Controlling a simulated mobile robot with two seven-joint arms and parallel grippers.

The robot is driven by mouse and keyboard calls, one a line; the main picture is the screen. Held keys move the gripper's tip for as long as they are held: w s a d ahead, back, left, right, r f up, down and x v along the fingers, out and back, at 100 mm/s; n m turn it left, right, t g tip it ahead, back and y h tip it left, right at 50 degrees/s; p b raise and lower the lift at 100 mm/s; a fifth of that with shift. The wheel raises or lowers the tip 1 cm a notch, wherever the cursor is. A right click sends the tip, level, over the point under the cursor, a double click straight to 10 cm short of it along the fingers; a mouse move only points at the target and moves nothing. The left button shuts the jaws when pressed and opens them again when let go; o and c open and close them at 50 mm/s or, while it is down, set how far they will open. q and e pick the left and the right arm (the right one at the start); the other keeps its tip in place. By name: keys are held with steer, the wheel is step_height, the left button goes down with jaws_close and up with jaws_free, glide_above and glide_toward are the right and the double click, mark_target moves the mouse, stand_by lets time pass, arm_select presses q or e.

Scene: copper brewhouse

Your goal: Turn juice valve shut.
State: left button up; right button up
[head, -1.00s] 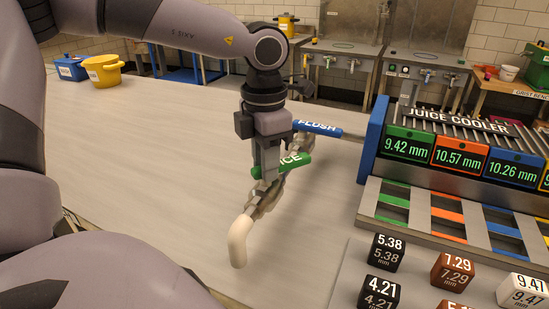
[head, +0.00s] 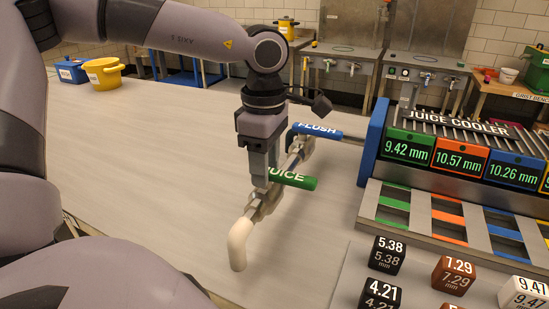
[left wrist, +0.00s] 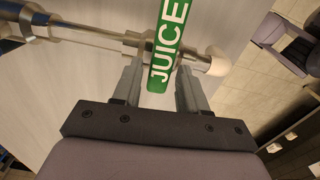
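The juice valve's green handle (head: 296,180), lettered JUICE, lies across the metal pipe (head: 270,201) and points right and slightly down in the head view. My left gripper (head: 260,184) is over the valve from above and hides the handle's left end. In the left wrist view, the green handle (left wrist: 168,45) runs up between the two fingers of my left gripper (left wrist: 158,75), with narrow gaps on both sides. The fingers are apart and do not appear to clamp it. The pipe ends in a pale spout (head: 238,243). My right gripper is not in view.
A blue FLUSH handle (head: 318,131) sits on the same pipe, close behind. The juice cooler (head: 460,150) stands at right, with numbered cubes (head: 387,254) in front. The grey counter (head: 150,160) left of the pipe is clear. A yellow pot (head: 104,73) stands far left.

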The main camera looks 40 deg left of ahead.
arm_select(q)
step_height(320, 180, up, 6)
steer(key=p, duration=0.4)
steer(key=shift+r, duration=0.1)
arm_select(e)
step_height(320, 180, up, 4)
arm_select(q)
steer(key=shift+w+r, duration=0.1)
steer(key=shift+r, duration=0.25)
step_height(320, 180, up, 6)
steer(key=shift+r, duration=0.15)
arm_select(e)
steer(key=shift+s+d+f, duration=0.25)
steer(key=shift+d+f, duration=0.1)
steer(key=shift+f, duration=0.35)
